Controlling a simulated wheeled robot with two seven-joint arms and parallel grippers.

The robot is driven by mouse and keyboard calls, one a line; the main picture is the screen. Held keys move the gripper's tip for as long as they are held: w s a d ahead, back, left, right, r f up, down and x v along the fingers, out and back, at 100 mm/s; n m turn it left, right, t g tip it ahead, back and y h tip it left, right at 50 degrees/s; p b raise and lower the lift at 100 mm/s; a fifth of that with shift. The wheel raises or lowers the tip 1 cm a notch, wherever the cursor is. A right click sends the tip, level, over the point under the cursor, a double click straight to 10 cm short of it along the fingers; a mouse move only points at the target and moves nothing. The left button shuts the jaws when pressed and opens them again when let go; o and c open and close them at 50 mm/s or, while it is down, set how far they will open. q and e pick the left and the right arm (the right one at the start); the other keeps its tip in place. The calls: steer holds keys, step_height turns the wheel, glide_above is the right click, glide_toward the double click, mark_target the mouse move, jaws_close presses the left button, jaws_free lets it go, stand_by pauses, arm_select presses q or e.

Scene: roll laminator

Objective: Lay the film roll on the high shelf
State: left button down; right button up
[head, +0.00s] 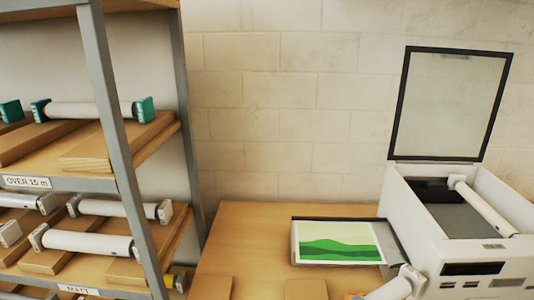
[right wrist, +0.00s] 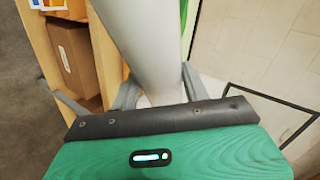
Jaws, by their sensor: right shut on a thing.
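My right gripper (right wrist: 160,92) shows in the right wrist view, shut on a pale grey-white film roll (right wrist: 143,40) that runs up between its fingers. The roll's far end is cut off by the frame. In the head view, a white roll end with a grey cap (head: 398,285) shows at the bottom edge by the laminator; I cannot tell whether it is the held roll. The shelf labelled "OVER 15 m" (head: 27,182) is at the left and bears a white roll with green ends (head: 82,110) on wooden cradles. My left gripper is in neither view.
A lower shelf labelled "MATT" (head: 78,290) holds several white rolls. A grey shelf post (head: 112,120) stands in front. The laminator (head: 470,255) has its lid (head: 450,105) up and a roll inside. A tray with a green picture (head: 338,243) lies on the wooden table (head: 240,225).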

steer(key=shift+s+d+f, duration=0.1)
steer(key=shift+s+f, duration=0.05)
steer(key=shift+s, duration=0.55)
steer(key=shift+s+f, duration=0.15)
steer(key=shift+s, duration=0.55)
